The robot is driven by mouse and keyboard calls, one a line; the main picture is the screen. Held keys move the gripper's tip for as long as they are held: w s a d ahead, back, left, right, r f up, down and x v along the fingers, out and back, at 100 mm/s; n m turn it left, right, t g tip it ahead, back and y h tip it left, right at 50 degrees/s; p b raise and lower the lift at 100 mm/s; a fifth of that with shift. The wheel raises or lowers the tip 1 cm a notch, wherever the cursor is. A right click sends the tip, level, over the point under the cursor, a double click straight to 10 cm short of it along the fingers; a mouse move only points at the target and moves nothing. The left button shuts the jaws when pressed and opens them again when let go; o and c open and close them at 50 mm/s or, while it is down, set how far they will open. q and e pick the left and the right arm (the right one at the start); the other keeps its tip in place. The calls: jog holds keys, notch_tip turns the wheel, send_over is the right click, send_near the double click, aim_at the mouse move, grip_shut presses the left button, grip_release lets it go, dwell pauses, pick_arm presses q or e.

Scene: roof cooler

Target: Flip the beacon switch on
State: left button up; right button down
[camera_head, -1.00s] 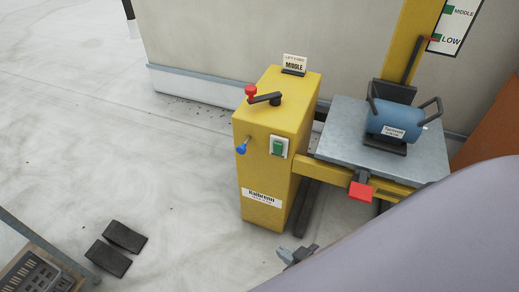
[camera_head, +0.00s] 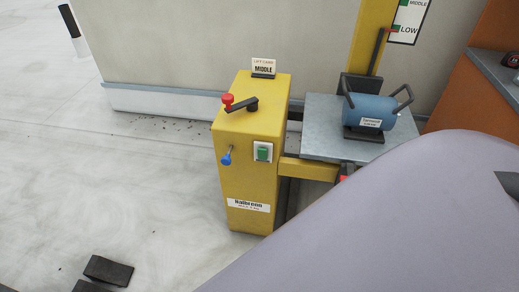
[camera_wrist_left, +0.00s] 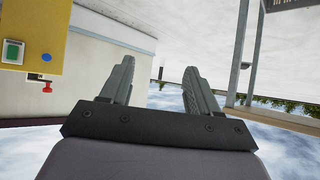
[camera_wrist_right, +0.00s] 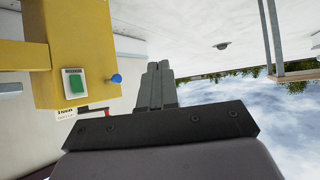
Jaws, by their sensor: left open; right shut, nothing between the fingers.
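No switch in view is labelled as the beacon switch. A green switch (camera_head: 263,152) in a pale plate sits on the front of a yellow cabinet (camera_head: 245,190); I cannot tell whether it is the beacon's. The green switch also shows in the left wrist view (camera_wrist_left: 12,51) and the right wrist view (camera_wrist_right: 75,83). My left gripper (camera_wrist_left: 162,75) is open and empty, pointing away from the cabinet. My right gripper (camera_wrist_right: 158,68) is shut and empty; in its view the cabinet is to the left. Neither gripper's fingers show clearly in the head view.
The cabinet carries a blue-knobbed lever (camera_head: 226,158) and a red-knobbed crank (camera_head: 240,103). A blue tank (camera_head: 370,112) rests on a grey platform (camera_head: 315,140) beside it. An orange unit (camera_head: 468,95) stands at right. Dark blocks (camera_head: 108,270) lie lower left. My arm covers the lower right.

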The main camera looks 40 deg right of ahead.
jog(key=w+a+m+t+h+b, duration=0.1)
jog(key=w+m+t+h+b, duration=0.1)
jog(key=w+t+b, duration=0.9)
jog(key=w+d+f+m+g+h+b, duration=0.2)
jog(key=d+m+g+h, duration=0.2)
jog(key=h, duration=0.3)
jog(key=w+d+f+m+g+h+b, duration=0.2)
jog(key=w+d+m+g+h+b, duration=0.1)
jog(key=d+m+h, duration=0.3)
jog(key=shift+w+d+f+g+h, duration=0.25)
jog(key=shift+w+f+g+h, duration=0.1)
jog(key=shift+g+h, duration=0.6)
jog(key=shift+w+d+r+b, duration=0.1)
jog(key=shift+b, duration=0.25)
